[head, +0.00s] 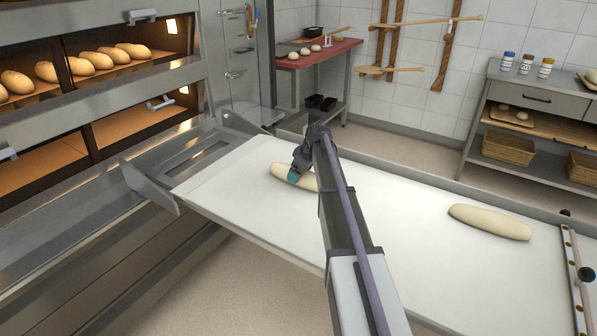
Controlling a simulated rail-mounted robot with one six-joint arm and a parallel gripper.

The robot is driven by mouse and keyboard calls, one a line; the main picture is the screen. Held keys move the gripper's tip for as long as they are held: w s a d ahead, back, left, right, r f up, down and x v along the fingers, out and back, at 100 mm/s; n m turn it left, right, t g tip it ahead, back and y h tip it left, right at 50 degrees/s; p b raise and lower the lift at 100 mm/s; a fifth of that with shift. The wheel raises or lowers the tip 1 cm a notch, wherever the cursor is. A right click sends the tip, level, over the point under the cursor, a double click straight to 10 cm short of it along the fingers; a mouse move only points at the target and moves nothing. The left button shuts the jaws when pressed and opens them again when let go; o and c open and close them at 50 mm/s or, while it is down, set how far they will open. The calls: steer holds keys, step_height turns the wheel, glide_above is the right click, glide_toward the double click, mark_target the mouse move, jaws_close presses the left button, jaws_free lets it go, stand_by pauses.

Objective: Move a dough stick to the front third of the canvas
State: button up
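The canvas (240,203) is a long white sheet on a metal-edged loader, running from the oven side at left to the right. One pale dough stick (279,169) lies on its left part, partly hidden behind my arm. Another dough stick (490,222) lies on the right part, clear of my arm. My gripper (296,174), dark with teal at its tip, is at the left dough stick, over it or touching it. The fingers are small and partly covered by the arm, so their opening and any hold do not show.
The deck oven (95,135) with several baked loaves stands at left. Metal side plates (150,187) flank the loader's oven end. A perforated rail (577,275) with black knobs crosses the loader at right. A red-topped table (330,53) and a drawer cabinet (545,100) stand behind.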

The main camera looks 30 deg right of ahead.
steer(key=p+v, duration=0.8)
steer(key=v, duration=0.2)
steer(key=shift+r, duration=0.35)
steer(key=s+a+f+m+g+h, duration=0.1)
steer(key=s+a+m+g, duration=0.15)
steer(key=s+a, duration=1.2)
steer(key=s+a+f+m+g+h, duration=0.15)
steer(key=s+a+m, duration=0.25)
steer(key=s+a, duration=1.05)
step_height(320, 180, up, 12)
steer(key=s+d+p, duration=0.2)
steer(key=p, duration=0.9)
steer(key=shift+s+d, duration=0.15)
steer(key=shift+d, duration=0.25)
